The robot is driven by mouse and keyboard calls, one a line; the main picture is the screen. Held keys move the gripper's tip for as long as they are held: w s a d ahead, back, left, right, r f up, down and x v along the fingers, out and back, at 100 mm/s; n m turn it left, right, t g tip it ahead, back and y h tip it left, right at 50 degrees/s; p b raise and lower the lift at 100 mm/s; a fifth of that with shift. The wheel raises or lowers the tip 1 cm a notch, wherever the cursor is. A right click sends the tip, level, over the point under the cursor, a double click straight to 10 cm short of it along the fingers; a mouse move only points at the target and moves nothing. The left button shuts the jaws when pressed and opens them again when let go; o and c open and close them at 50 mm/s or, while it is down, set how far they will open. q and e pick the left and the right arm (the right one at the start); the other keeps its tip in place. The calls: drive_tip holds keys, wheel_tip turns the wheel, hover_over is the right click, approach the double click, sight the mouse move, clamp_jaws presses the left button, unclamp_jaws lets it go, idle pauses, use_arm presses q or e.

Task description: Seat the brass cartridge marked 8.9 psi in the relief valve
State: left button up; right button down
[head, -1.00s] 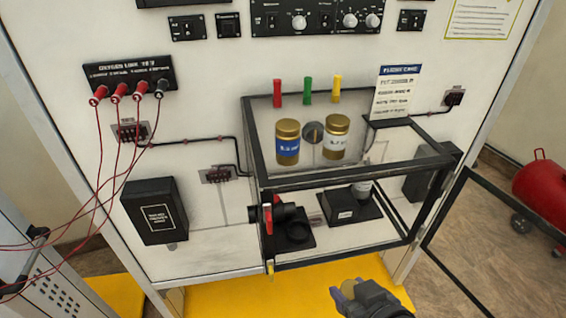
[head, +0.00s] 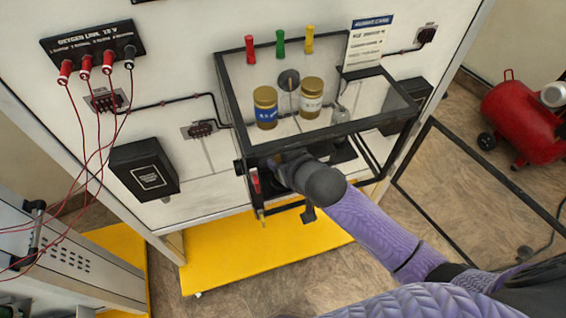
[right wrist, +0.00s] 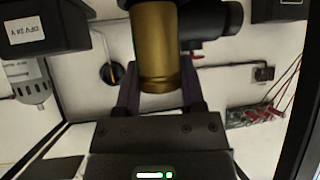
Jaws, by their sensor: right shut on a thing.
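A plain brass cartridge (right wrist: 160,45) is held between the fingers of my right gripper (right wrist: 160,88), which is shut on it. No marking shows on its visible side. Its upper end in the right wrist view meets or overlaps a black body (right wrist: 212,22), likely the relief valve; I cannot tell whether it is inside or only against it. In the head view my right gripper (head: 284,168) reaches through the front of the clear case, hiding the cartridge and most of the valve. My left gripper is not in view.
The clear black-framed case (head: 330,137) surrounds the gripper closely. A blue-banded brass-topped cylinder (head: 265,108) and a white-banded one (head: 311,98) stand at its top. A red lever (head: 254,180) sits at its left front. The open door (head: 470,165) hangs at the right.

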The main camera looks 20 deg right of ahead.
drive_tip(key=shift+a+f, duration=0.15)
drive_tip(key=shift+f, duration=0.75)
drive_tip(key=shift+c, duration=1)
unclamp_jaws()
drive_tip(key=shift+s, duration=0.1)
